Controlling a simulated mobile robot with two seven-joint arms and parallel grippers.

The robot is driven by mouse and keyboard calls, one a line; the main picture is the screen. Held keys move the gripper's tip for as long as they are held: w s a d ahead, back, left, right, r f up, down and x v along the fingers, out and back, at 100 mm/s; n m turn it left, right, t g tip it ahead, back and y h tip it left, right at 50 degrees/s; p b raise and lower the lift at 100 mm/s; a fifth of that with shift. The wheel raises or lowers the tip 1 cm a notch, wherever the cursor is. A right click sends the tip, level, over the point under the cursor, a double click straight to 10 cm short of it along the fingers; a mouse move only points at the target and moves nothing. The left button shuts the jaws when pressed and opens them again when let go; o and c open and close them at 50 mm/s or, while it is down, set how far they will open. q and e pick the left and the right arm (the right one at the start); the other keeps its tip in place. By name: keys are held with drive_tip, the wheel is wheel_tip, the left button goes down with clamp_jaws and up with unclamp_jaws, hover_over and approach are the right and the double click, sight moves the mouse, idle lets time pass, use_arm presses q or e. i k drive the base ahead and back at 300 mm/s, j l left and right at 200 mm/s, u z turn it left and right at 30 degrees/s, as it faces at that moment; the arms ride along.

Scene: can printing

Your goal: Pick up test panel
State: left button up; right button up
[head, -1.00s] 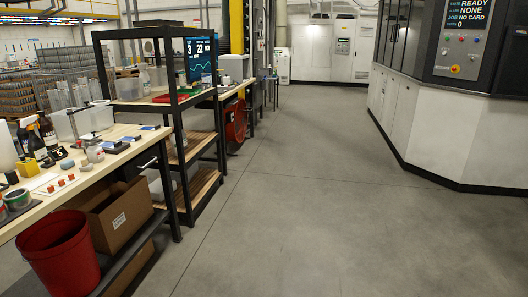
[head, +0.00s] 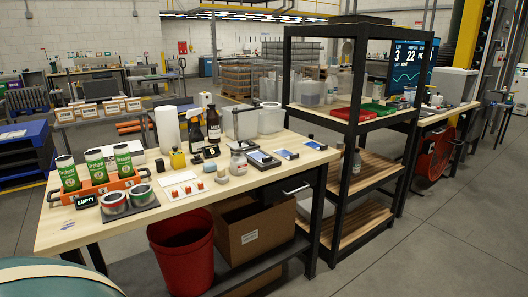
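Several small flat blue-topped pieces lie on the right part of the wooden workbench (head: 200,208): a larger blue panel on a dark base (head: 262,159), a smaller one beside it (head: 287,154) and another near the right end (head: 315,145). I cannot tell from this distance which piece, if any, is the test panel. Neither of my grippers is in the head view.
Bottles stand behind. A red bin (head: 184,252) and cardboard box (head: 250,234) sit below. A black shelf rack (head: 284,65) adjoins; floor is open at right.

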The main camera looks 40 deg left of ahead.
sight(260, 157)
drive_tip(key=i+u, duration=0.3)
drive_tip(key=i, duration=0.15)
drive_tip(key=i+l+u, duration=0.1)
drive_tip(key=i+u, duration=0.25)
drive_tip(key=i+l+u, duration=0.3)
drive_tip(key=i, duration=0.15)
